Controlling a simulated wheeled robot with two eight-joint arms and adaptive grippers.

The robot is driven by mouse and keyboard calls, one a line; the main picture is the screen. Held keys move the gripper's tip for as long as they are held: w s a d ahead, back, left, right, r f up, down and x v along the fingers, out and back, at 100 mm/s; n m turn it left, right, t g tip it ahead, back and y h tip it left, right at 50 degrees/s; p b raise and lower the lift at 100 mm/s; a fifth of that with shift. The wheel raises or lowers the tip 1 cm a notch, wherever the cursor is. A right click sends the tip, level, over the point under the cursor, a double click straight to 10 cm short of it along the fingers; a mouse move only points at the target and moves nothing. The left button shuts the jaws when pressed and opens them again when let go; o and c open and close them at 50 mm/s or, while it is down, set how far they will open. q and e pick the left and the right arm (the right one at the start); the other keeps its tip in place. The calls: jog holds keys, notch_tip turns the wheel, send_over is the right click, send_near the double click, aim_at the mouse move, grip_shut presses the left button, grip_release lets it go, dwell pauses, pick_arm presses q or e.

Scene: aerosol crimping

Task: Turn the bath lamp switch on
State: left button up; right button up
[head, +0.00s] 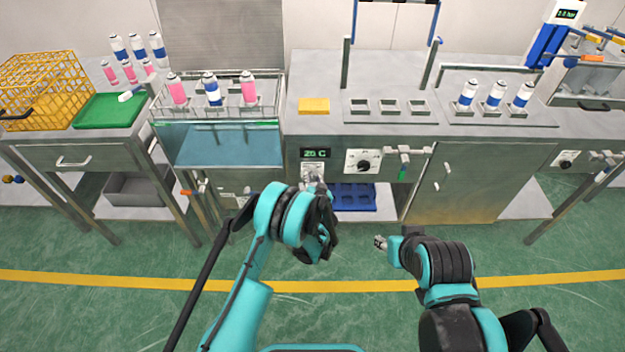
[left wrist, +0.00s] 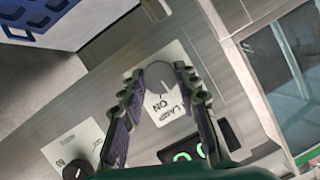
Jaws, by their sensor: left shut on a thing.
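The bath lamp switch is a round grey knob (left wrist: 160,76) on a white plate (left wrist: 165,112) lettered "LAMP" and "ON" in the left wrist view. In the head view its plate (head: 307,168) is on the cabinet front below the "20 C" display, partly hidden by my gripper. My left gripper (left wrist: 158,74) is shut on the knob, one fingertip at each side of it. It also shows at the switch in the head view (head: 314,178). The knob's exact setting is hard to read. My right gripper (head: 380,242) is away from the cabinet, over the floor; its jaws are too small to judge.
The temperature display (head: 316,153) is just above the switch, and a dial plate (head: 363,161) is to its right. The glass-fronted water bath (head: 230,146) is at the left, with a rack of cans above. A blue tray (head: 352,198) lies on the shelf below.

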pick_arm(q)
jog(key=m+y, duration=0.1)
jog(key=m, duration=0.1)
jog(key=shift+d+m+t+y, duration=0.15)
jog(key=shift+m+t+y, duration=0.15)
jog(key=shift+f+m+t+y, duration=0.1)
jog(key=shift+m+t+y, duration=0.2)
jog(key=shift+m+y, duration=0.65)
jog(key=shift+m+h, duration=0.25)
jog(key=shift+m, duration=0.1)
jog(key=o, duration=1.2)
